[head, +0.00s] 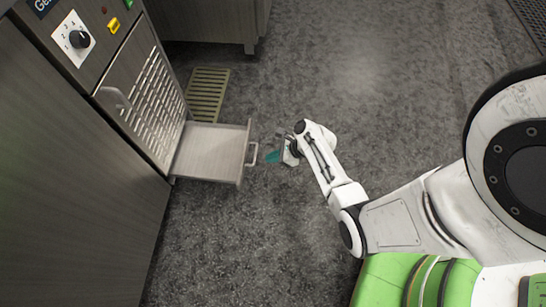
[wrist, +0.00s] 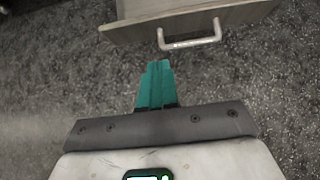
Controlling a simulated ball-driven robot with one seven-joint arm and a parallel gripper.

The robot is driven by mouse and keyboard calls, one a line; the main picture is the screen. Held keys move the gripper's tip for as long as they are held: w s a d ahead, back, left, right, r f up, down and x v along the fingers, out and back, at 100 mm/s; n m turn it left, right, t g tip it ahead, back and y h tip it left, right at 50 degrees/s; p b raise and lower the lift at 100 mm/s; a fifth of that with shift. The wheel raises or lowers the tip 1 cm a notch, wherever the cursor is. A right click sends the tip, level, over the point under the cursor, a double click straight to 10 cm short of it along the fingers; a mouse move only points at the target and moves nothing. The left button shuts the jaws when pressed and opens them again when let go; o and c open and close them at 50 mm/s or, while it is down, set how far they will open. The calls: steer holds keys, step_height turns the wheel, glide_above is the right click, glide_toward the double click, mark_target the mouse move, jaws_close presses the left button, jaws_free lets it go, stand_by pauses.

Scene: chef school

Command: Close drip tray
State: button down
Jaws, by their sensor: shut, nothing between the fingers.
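The drip tray (head: 210,150) is a shallow metal drawer, pulled out low from the front of a steel appliance. Its light bar handle (head: 253,153) sticks out from its front panel. In the wrist view the tray's front panel (wrist: 190,20) crosses the top, with the handle (wrist: 190,38) below it. My gripper (head: 272,157) has teal fingers, pressed together and empty. It is just right of the handle in the head view. In the wrist view the teal fingertips (wrist: 157,66) point at the handle's left end, with a small gap seeming to remain.
The steel appliance (head: 150,95) has a slotted door, a knob (head: 78,39) and a yellow switch above the tray. A yellow-green slatted grate (head: 207,93) lies on the floor behind the tray. A cabinet (head: 215,20) stands at the back. The grey floor (head: 350,90) around my arm is clear.

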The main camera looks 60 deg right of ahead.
mark_target(244, 163)
steer(key=b+x, duration=0.1)
steer(key=x, duration=0.1)
steer(key=w+r+b+x, duration=0.1)
steer(key=x, duration=0.2)
steer(key=b+x, duration=0.2)
steer(key=x, duration=0.1)
steer(key=shift+w+a+r, duration=0.15)
steer(key=shift+w+a, duration=0.05)
steer(key=shift+a, duration=0.05)
steer(key=shift+w+a+r, duration=0.15)
steer(key=shift+w+a, duration=0.05)
steer(key=shift+w, duration=0.25)
steer(key=shift+w, duration=0.1)
